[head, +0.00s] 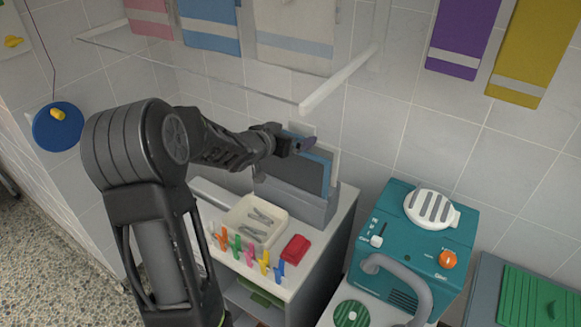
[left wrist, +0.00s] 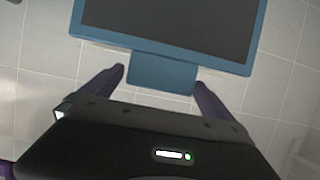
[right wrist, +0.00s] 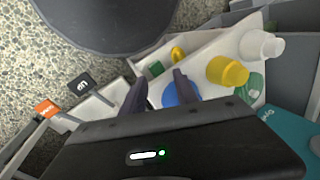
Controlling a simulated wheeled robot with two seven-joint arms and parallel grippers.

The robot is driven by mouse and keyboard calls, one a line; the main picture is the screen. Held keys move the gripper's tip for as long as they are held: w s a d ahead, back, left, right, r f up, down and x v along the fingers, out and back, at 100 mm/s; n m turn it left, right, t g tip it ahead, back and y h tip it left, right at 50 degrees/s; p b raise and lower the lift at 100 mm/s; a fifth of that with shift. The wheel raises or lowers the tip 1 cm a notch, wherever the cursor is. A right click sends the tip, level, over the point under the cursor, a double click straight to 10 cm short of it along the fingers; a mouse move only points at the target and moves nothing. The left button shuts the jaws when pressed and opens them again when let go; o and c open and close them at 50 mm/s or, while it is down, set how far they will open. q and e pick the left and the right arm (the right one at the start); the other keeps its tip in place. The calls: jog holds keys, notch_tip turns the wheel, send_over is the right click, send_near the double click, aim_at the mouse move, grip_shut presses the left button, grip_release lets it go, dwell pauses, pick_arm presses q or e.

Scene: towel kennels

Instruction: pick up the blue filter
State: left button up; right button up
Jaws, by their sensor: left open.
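The blue filter (left wrist: 162,75) has a blue frame around a dark panel, with a blue tab on its edge. In the head view, its blue edge (head: 322,157) shows between a dark grey panel and a pale one in a grey rack. My left gripper (head: 303,145) is open at the top of the rack. In the left wrist view, the tab lies between its two spread fingers (left wrist: 160,82), with gaps on both sides. My right gripper (right wrist: 160,85) shows only in its wrist view, with its fingers apart and nothing seen held.
The grey rack (head: 317,208) stands on a white shelf with a cream tray (head: 246,206) of clips, several coloured pegs and a red item (head: 296,249). A teal machine (head: 400,225) stands to the right. A white rail (head: 340,80) juts out above.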

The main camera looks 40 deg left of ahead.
pick_arm(q)
jog(key=shift+c, duration=0.4)
jog(key=c, duration=1.8)
jog(key=shift+r, duration=0.2)
jog(key=shift+r, duration=0.45)
notch_tip(320, 180, up, 6)
jog(key=shift+f+p, duration=0.1)
jog(key=shift+p, duration=0.95)
jog(key=s+d, duration=0.2)
jog(key=s, duration=1.6)
jog(key=shift+w, duration=0.1)
